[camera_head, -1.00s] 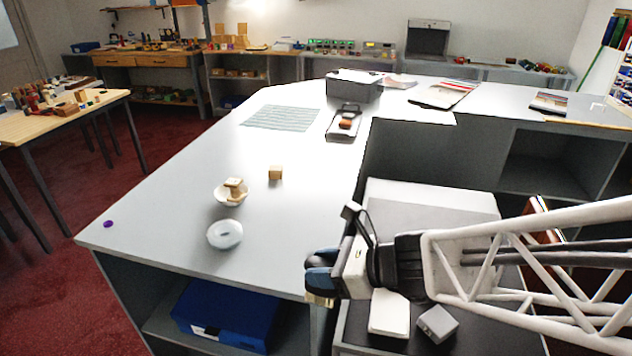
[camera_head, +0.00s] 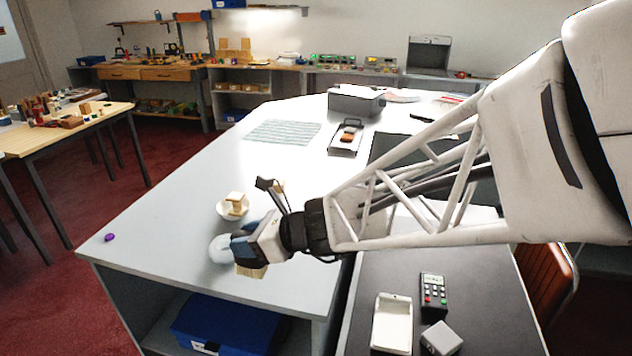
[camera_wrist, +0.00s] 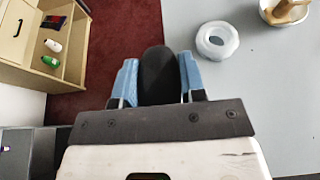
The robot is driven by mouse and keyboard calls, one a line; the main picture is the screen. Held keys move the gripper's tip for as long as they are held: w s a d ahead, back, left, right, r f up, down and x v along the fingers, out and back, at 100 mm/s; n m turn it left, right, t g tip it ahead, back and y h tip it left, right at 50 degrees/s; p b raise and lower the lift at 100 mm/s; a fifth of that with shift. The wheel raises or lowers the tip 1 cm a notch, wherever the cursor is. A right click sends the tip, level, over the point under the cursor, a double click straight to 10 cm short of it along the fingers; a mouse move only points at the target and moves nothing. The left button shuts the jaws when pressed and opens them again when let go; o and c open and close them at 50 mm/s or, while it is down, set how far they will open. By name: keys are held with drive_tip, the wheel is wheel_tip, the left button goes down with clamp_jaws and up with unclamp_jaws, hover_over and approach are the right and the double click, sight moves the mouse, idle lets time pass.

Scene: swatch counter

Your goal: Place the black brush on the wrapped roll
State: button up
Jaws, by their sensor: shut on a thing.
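My gripper (camera_head: 243,244) has blue fingers and is shut on the black brush, holding it above the counter's near edge. In the wrist view the brush (camera_wrist: 158,76) is a dark rounded shape between the fingers. In the head view a pale tan part (camera_head: 250,271), seemingly its bristles, hangs below the fingers. The wrapped roll (camera_head: 219,248) is a whitish ring lying flat on the counter. In the head view it is partly hidden behind my gripper. In the wrist view the roll (camera_wrist: 217,40) lies to the right of the brush, apart from it.
A white bowl (camera_head: 225,212) holding wooden pieces stands just behind the roll. A small wooden block (camera_head: 280,186) is mostly hidden behind my gripper. A purple item (camera_head: 109,237) lies near the left corner. The counter's middle is clear up to a striped cloth (camera_head: 284,132).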

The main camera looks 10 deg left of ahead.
drive_tip(key=shift+a, duration=0.55)
drive_tip(key=shift+w+a, duration=0.1)
drive_tip(key=w+a+f, duration=0.1)
drive_tip(key=w+a, duration=0.9)
drive_tip(key=a, duration=0.1)
drive_tip(key=shift+w+a+f, duration=0.2)
drive_tip(key=shift+w, duration=0.2)
drive_tip(key=shift+f, duration=1.75)
drive_tip(key=shift+f, duration=0.15)
